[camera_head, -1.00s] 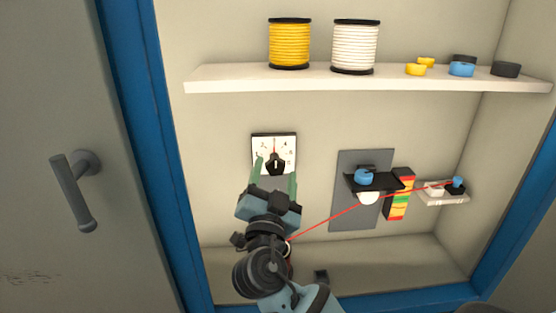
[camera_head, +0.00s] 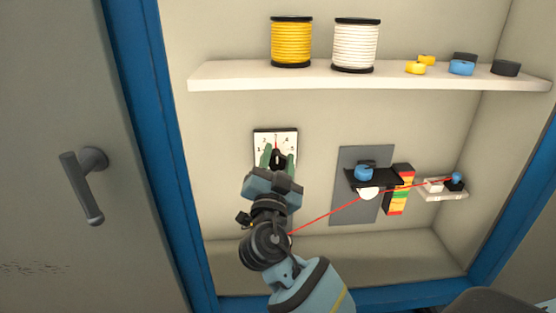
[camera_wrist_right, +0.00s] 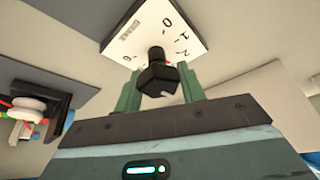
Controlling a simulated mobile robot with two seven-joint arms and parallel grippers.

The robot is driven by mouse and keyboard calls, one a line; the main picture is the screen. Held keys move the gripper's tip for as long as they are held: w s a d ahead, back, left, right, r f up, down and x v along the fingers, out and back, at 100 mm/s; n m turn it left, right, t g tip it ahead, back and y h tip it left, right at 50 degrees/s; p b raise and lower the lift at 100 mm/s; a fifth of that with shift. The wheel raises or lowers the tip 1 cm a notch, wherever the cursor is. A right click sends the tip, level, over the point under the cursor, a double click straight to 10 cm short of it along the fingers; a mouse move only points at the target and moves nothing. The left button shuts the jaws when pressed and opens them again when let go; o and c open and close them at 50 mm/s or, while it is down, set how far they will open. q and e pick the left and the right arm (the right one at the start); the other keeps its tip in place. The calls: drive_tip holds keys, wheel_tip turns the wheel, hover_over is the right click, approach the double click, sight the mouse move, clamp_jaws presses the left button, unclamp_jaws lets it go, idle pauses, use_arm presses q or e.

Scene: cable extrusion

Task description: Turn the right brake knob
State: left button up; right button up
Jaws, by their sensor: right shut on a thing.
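The brake knob (camera_head: 277,155) is black and sits on a white dial plate (camera_head: 288,136) with numbers, on the cabinet's back wall. In the right wrist view the black knob (camera_wrist_right: 158,78) stands out from the dial plate (camera_wrist_right: 140,32) between the two green fingers. My right gripper (camera_head: 277,161) comes from below and is shut on the knob, one finger on each side. The fingers and wrist hide the lower part of the dial. My left gripper is not in view.
A shelf (camera_head: 230,78) above holds a yellow spool (camera_head: 291,42), a white spool (camera_head: 356,45) and several small caps. To the right is a grey panel (camera_head: 350,212) with a black bracket. A red cable (camera_head: 325,217) runs there from behind my right arm. A cabinet door (camera_head: 50,110) stands left.

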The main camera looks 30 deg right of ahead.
drive_tip(key=shift+f+n+t+y+b, duration=0.3)
drive_tip(key=shift+n+b, duration=0.6)
drive_tip(key=shift+b, duration=0.3)
drive_tip(key=shift+n, duration=0.5)
drive_tip(key=shift+r+n+t+y+b, duration=0.15)
drive_tip(key=shift+n+t+y+b, duration=0.25)
drive_tip(key=shift+n, duration=0.1)
drive_tip(key=n, duration=0.1)
drive_tip(key=n+t+y, duration=0.1)
drive_tip(key=n, duration=0.1)
drive_tip(key=shift+r, duration=0.25)
drive_tip(key=n+y+p, duration=0.1)
drive_tip(key=n, duration=0.2)
drive_tip(key=shift+a+t+y, duration=0.1)
drive_tip(key=shift+t+y, duration=0.2)
drive_tip(key=shift+n+p, duration=0.35)
drive_tip(key=shift+n, duration=0.25)
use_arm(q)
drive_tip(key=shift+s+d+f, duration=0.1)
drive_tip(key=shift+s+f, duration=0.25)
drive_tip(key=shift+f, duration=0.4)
use_arm(e)
drive_tip(key=shift+y, duration=0.4)
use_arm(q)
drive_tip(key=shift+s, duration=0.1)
use_arm(e)
drive_tip(key=shift+n, duration=0.3)
